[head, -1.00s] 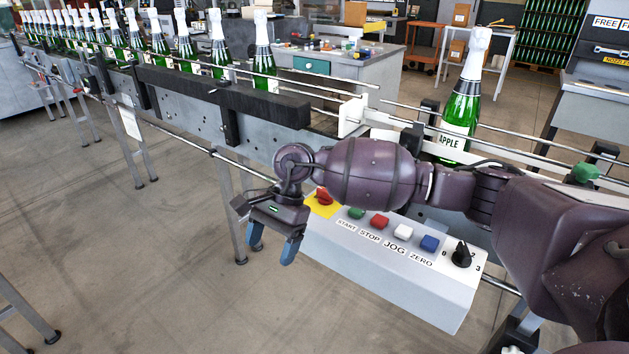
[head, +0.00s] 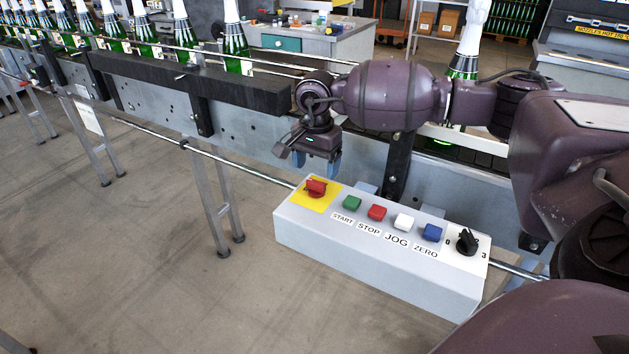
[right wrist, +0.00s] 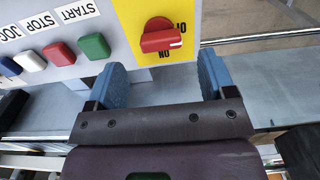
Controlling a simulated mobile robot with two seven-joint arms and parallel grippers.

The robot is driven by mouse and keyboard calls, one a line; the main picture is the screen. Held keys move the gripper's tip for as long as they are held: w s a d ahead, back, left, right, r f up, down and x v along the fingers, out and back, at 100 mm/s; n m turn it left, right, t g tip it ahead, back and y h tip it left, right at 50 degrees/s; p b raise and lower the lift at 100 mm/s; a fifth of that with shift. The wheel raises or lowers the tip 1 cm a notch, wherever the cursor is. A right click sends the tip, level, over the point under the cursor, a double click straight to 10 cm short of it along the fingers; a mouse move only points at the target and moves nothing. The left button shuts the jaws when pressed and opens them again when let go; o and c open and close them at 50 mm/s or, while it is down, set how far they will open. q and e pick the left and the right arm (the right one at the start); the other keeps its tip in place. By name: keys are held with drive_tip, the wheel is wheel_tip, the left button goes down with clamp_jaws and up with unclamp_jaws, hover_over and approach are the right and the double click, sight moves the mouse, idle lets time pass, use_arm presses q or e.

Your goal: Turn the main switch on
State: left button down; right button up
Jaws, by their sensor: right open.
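The main switch is a red rotary knob (head: 316,188) on a yellow plate at the left end of the grey control box (head: 375,255). In the right wrist view the knob (right wrist: 160,38) lies roughly crosswise, with a white mark at its right end. Upside-down lettering reads ON beside it, and a second label is partly hidden. My right gripper (head: 316,165) is open and empty, just behind the knob towards the conveyor. In the right wrist view its blue fingers (right wrist: 163,76) are spread apart below the knob, not around it. My left gripper is out of view.
Green START (head: 352,203), red STOP (head: 377,212), white JOG (head: 403,222) and blue ZERO (head: 432,232) buttons and a black selector (head: 467,242) line the box. The conveyor with foil-topped bottles (head: 236,45) runs behind. The floor in front is clear.

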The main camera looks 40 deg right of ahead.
sight(316, 182)
wheel_tip(316, 182, down, 4)
drive_tip(key=shift+r, duration=0.1)
drive_tip(key=shift+f, duration=0.45)
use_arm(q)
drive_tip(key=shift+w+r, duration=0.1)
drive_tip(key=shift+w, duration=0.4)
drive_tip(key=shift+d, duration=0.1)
use_arm(e)
drive_tip(key=shift+c, duration=0.2)
